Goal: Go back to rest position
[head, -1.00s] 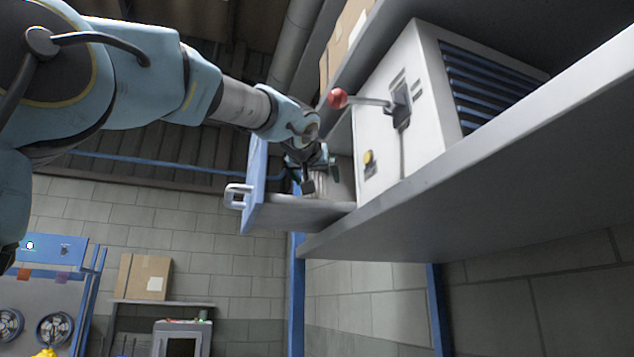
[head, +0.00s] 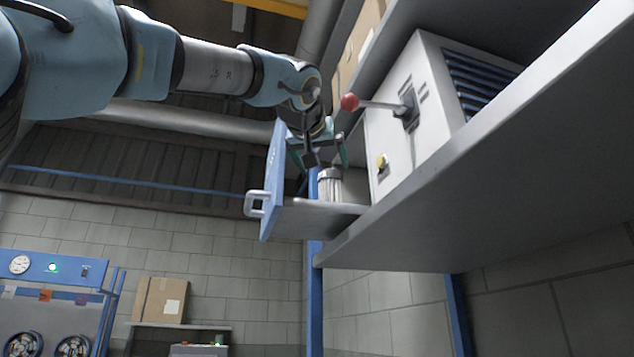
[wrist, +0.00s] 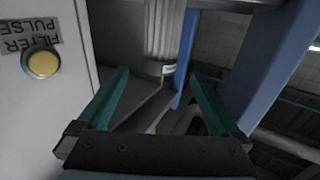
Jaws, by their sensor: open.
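My gripper (head: 318,160) is open and empty, pointing down just above a pale pleated filter cartridge (head: 330,188) with a grey cap. The cartridge stands upright behind the blue door (head: 272,190) of the hood unit, beside the grey-white housing (head: 395,145); its base is hidden by the housing's lower ledge. In the wrist view both teal fingers (wrist: 158,82) are spread wide with nothing between them. The pleated cartridge (wrist: 163,28) shows beyond the fingertips, between the housing and the blue door (wrist: 272,60).
A lever with a red knob (head: 349,102) sticks out from the housing near my wrist. A yellow button (wrist: 42,63) labelled "FILTER PULSE" is left of the fingers. The shelf (head: 470,170) runs right. Open space lies left of the door.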

